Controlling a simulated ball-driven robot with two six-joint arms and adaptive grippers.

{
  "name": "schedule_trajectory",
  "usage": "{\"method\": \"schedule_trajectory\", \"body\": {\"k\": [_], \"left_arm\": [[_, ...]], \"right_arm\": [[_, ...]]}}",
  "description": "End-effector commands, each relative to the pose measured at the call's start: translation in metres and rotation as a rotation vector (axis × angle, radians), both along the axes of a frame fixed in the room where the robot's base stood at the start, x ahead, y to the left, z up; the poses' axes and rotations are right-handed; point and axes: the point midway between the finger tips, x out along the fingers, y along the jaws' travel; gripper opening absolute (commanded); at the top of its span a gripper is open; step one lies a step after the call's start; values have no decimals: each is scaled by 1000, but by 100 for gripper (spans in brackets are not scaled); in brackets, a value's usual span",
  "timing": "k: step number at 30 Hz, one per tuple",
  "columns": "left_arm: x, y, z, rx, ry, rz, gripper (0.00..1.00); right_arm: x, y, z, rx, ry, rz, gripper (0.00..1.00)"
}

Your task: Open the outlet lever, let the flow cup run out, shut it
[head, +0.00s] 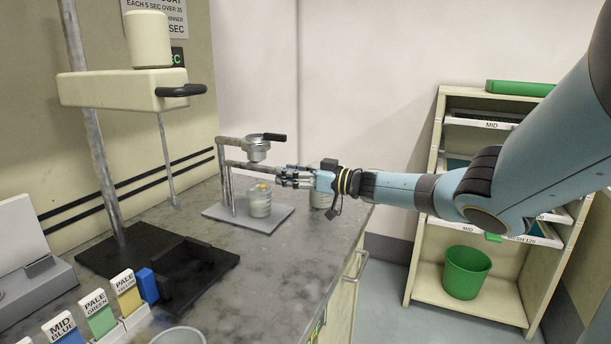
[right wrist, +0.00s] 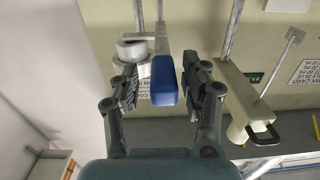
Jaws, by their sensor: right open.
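The flow cup (head: 257,150) is a metal cup on a stand above the counter, with a black handle (head: 276,137) at its top. It also shows in the right wrist view (right wrist: 131,50). A clear beaker (head: 260,203) stands below it on the grey base plate (head: 277,216). My right gripper (head: 281,177) is open just below and beside the cup. In the right wrist view, a blue bar (right wrist: 163,78), apparently the outlet lever, lies between its spread fingers, with a gap on each side. In the head view the fingers hide this lever. My left gripper is out of view.
A cream machine (head: 120,90) on a pole, a black base (head: 140,250) and colour cards (head: 100,315) occupy the left. Shelves with a green bin (head: 466,272) stand at right. The counter's middle is clear.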

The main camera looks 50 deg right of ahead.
Motion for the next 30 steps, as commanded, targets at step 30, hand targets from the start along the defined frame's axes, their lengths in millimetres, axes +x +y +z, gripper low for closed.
{"method": "schedule_trajectory", "body": {"k": [30], "left_arm": [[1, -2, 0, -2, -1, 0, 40]], "right_arm": [[-110, -27, 0, 0, 0, 0, 46]]}}
